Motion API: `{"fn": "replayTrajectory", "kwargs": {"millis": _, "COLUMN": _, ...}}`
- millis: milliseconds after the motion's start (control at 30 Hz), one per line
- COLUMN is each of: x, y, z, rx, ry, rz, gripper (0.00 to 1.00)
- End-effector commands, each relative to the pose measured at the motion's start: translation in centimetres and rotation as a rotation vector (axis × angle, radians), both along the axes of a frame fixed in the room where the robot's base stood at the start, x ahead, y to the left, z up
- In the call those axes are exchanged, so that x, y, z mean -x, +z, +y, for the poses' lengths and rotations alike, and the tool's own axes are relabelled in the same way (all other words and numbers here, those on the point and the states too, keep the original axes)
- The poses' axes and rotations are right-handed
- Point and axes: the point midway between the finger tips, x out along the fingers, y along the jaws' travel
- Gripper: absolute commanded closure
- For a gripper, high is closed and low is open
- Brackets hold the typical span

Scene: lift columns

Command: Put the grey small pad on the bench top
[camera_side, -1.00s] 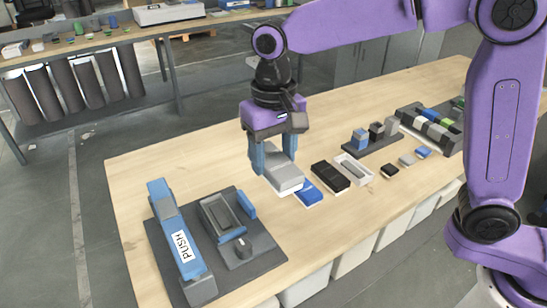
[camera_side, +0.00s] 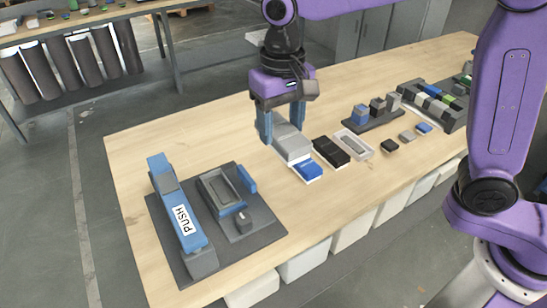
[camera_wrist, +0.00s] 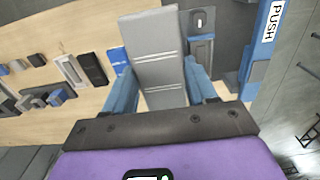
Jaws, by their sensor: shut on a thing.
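The grey small pad (camera_side: 291,147) is between the fingers of my gripper (camera_side: 282,121) in the side view. It is a flat grey block with a pale lower edge. In the wrist view the pad (camera_wrist: 155,60) is a long grey slab with thin pale lines, gripped between two blue fingers (camera_wrist: 160,90). The wooden bench top (camera_side: 160,137) lies below. The pad overlaps the blue pad's back end in the side view. I cannot tell whether the pad touches the bench or hangs just above it.
A blue-and-white pad (camera_side: 308,170), a black box (camera_side: 331,152) and a pale tray (camera_side: 354,145) stand to the right. A fixture with a blue PUSH lever (camera_side: 181,220) is at the left front. Bench left of the gripper is clear.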

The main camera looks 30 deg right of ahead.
Motion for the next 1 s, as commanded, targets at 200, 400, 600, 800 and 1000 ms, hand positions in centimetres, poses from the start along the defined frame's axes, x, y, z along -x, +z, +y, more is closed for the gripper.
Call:
{"fn": "replayTrajectory", "kwargs": {"millis": 200, "x": 0.9, "y": -4.0, "z": -4.6, "rx": 0.004, "ry": -0.005, "rz": 0.006, "gripper": 0.85}}
{"fn": "replayTrajectory", "kwargs": {"millis": 400, "x": 2.3, "y": -7.0, "z": -8.0, "rx": 0.003, "ry": -0.004, "rz": 0.005, "gripper": 0.85}}
{"fn": "replayTrajectory", "kwargs": {"millis": 600, "x": 3.1, "y": -8.4, "z": -9.7, "rx": 0.002, "ry": -0.001, "rz": 0.003, "gripper": 0.85}}
{"fn": "replayTrajectory", "kwargs": {"millis": 800, "x": 1.6, "y": -9.5, "z": -9.2, "rx": 0.003, "ry": 0.0, "rz": 0.005, "gripper": 0.85}}
{"fn": "replayTrajectory", "kwargs": {"millis": 1000, "x": -1.5, "y": -11.0, "z": -7.7, "rx": 0.002, "ry": 0.0, "rz": 0.004, "gripper": 0.85}}
